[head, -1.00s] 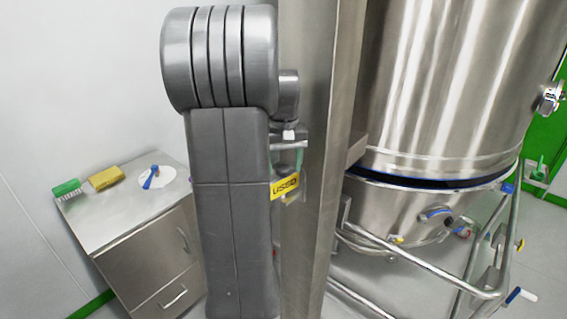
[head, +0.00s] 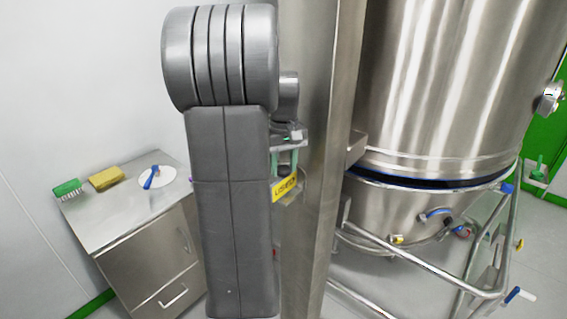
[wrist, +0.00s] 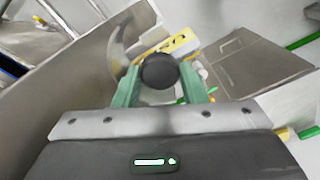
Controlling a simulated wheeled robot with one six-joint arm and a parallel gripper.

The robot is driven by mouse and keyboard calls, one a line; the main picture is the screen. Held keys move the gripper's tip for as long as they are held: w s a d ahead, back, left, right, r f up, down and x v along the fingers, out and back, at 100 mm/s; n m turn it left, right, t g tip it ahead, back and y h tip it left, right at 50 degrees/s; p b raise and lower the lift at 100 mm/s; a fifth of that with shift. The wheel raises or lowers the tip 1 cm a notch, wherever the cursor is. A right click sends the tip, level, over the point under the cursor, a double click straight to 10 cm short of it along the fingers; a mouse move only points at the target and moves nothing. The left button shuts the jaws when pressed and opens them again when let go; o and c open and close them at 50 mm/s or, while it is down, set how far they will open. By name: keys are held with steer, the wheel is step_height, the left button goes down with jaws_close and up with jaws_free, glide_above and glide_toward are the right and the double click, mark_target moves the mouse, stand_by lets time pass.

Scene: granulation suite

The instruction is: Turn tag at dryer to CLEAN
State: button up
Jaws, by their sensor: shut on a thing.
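The yellow tag (head: 285,188) hangs at the steel column beside the dryer (head: 440,90), with dark lettering partly readable and seen at a slant. In the wrist view the tag (wrist: 180,43) shows behind a dark round knob (wrist: 159,71). My gripper (head: 285,162) has green fingers just above the tag in the head view. In the wrist view my gripper (wrist: 160,80) has its fingers on both sides of the knob, shut on it. My arm hides part of the column and the tag's left side.
The steel column (head: 320,130) stands close beside my gripper. A steel cabinet (head: 120,225) at left carries a green brush (head: 67,188), a yellow sponge (head: 106,178) and a white disc with a blue-handled tool (head: 151,177). Tubular rails (head: 420,262) surround the dryer's lower bowl.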

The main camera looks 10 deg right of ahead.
steer(key=n+p, duration=0.1)
steer(key=n, duration=0.6)
steer(key=n+p, duration=0.1)
steer(key=n, duration=0.5)
steer(key=shift+n, duration=0.3)
stand_by(0.4)
steer(key=o, duration=1)
step_height(320, 180, up, 14)
steer(key=shift+f+b, duration=0.1)
steer(key=shift+b, duration=0.55)
